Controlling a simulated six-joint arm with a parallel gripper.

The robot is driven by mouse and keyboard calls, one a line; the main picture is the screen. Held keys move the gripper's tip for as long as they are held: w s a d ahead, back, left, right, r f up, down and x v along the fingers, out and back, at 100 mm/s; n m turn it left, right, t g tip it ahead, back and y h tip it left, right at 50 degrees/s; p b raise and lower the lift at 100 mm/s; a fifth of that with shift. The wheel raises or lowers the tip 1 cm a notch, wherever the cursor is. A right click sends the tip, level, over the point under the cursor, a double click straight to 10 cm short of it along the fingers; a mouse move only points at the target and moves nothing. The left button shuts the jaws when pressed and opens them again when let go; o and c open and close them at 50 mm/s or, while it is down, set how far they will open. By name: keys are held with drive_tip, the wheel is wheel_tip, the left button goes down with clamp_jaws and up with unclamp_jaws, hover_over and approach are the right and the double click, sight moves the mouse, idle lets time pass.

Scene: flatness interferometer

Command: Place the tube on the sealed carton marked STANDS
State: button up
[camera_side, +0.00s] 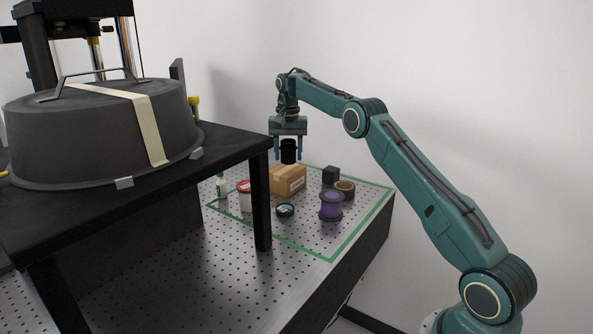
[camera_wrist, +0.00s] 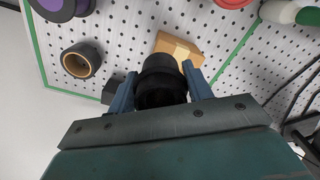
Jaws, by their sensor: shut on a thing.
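My gripper (camera_side: 288,156) is shut on a short black tube (camera_side: 289,146), which hangs between the two blue fingers. In the side view the tube is above the brown sealed carton (camera_side: 289,180), with its lower end close to the carton's top; whether they touch is hard to tell. The wrist view shows the tube (camera_wrist: 160,68) between the fingers, partly hiding the tan carton (camera_wrist: 181,47) beyond it. The carton has a pale label on its side, but its lettering is too small to read.
Around the carton stand a black block (camera_side: 330,174), a tape roll (camera_side: 345,189), a purple spool (camera_side: 331,206), a small dark tin (camera_side: 285,210), a red-lidded white tub (camera_side: 244,197) and a bottle (camera_side: 221,187). A black table (camera_side: 225,150) with a large dark cover (camera_side: 90,135) stands left.

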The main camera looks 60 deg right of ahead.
sight(288, 139)
drive_tip(key=shift+f, duration=0.25)
drive_tip(key=shift+f, duration=1.7)
drive_tip(key=shift+f, duration=0.1)
drive_tip(key=o, duration=1)
drive_tip(key=shift+r, duration=3.8)
